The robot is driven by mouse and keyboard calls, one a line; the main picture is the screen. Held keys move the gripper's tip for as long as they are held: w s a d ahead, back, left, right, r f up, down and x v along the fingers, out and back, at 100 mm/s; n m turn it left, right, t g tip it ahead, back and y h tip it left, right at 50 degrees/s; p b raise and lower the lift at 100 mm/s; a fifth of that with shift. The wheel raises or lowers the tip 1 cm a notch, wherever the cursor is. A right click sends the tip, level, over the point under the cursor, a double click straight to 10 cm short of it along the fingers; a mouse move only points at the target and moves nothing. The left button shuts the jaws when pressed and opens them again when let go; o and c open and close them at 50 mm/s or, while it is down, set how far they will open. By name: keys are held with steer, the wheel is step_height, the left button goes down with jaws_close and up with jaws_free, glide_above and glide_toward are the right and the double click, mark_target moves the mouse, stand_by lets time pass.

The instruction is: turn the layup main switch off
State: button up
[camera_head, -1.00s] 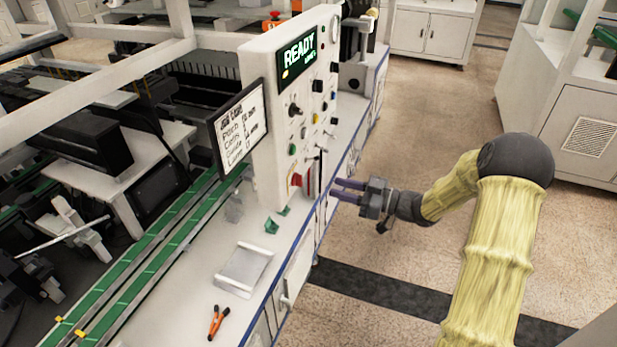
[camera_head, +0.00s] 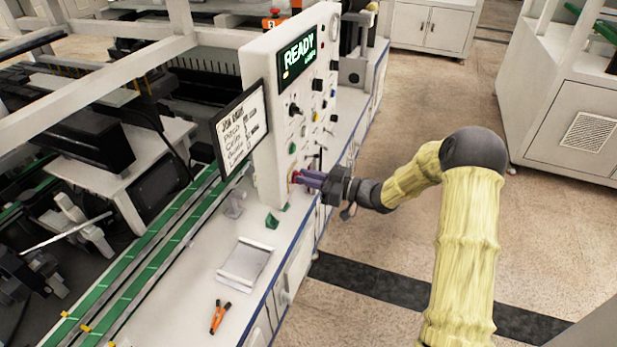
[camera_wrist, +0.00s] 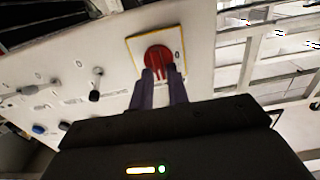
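The main switch is a red rotary knob on a yellow-edged plate, low on the white control panel (camera_head: 268,150). In the wrist view the red switch (camera_wrist: 158,58) lies straight ahead of the fingertips, with its yellow-edged plate (camera_wrist: 138,47) around it. My gripper (camera_head: 300,178) reaches the panel from the right and hides most of the switch in the head view. In the wrist view my gripper (camera_wrist: 163,75) has its two purple fingers at either side of the knob's lower part, a small gap between them. I cannot tell whether they touch it.
The panel's display (camera_head: 298,55) reads READY. Other knobs and buttons, such as a black knob (camera_wrist: 95,95), sit beside the switch. A job sheet screen (camera_head: 240,128), a metal tray (camera_head: 245,262) and orange-handled pliers (camera_head: 219,316) are left of my gripper. The floor at right is clear.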

jaws_close()
steer(key=shift+f+n+b, duration=0.1)
steer(key=shift+n+b, duration=0.3)
steer(key=shift+b, duration=0.2)
steer(key=n+b, duration=0.5)
steer(key=b, duration=0.3)
steer(key=n+b, duration=0.6)
steer(key=b, duration=0.3)
steer(key=s+f+n+b, duration=0.1)
steer(key=n+b, duration=0.5)
steer(key=b, duration=0.3)
steer(key=shift+a+f, duration=0.1)
steer(key=shift+a, duration=0.1)
steer(key=shift+o, duration=2.2)
jaws_free()
